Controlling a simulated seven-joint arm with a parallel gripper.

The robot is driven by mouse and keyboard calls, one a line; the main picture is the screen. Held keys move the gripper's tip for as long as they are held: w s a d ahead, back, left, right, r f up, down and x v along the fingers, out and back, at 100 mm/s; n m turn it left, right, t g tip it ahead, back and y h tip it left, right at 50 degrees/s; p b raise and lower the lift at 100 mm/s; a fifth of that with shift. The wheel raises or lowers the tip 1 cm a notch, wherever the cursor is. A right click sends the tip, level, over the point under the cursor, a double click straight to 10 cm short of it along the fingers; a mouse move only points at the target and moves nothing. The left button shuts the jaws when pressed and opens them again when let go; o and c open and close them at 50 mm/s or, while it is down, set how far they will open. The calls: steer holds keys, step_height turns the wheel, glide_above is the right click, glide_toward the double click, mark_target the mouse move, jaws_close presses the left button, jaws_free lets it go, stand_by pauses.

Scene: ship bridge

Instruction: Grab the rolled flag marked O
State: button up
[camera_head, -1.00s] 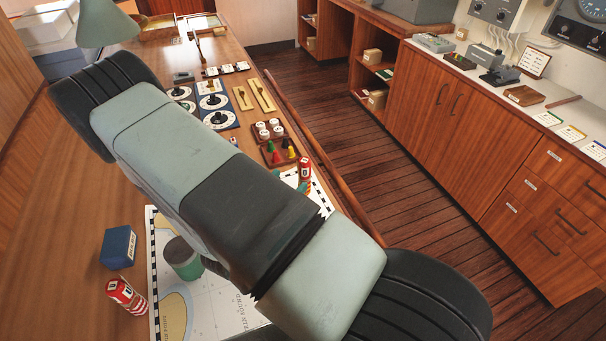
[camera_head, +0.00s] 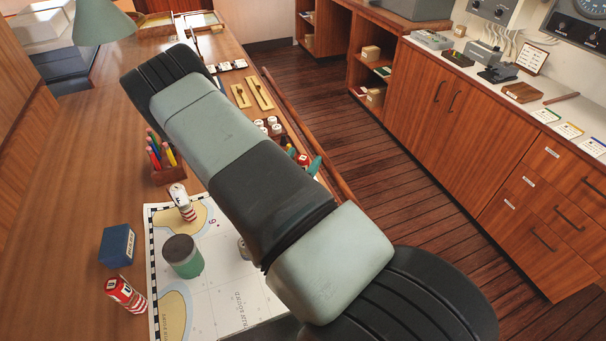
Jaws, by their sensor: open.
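A small red rolled flag (camera_head: 302,159) stands by the right edge of the desk, partly hidden by my arm; its letter is too small to read. A teal fingertip of my gripper (camera_head: 315,166) shows close beside it on the right; the rest of my gripper is hidden behind my arm. My gripper is open; I cannot tell whether it touches the roll. A red-and-white rolled flag (camera_head: 125,293) stands at the front left, its letter unclear. A white rolled flag (camera_head: 182,202), apparently marked F, leans on the chart.
A chart (camera_head: 215,290) lies on the desk with a dark-topped green cylinder (camera_head: 183,257) on it. A blue box (camera_head: 117,245) and a holder of colored pencils (camera_head: 168,173) stand to the left. A wooden rail (camera_head: 300,127) runs along the desk's right edge.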

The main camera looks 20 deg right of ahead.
steer(key=shift+w+d, duration=0.3)
steer(key=shift+d, duration=0.1)
jaws_close()
steer(key=shift+r, duration=0.1)
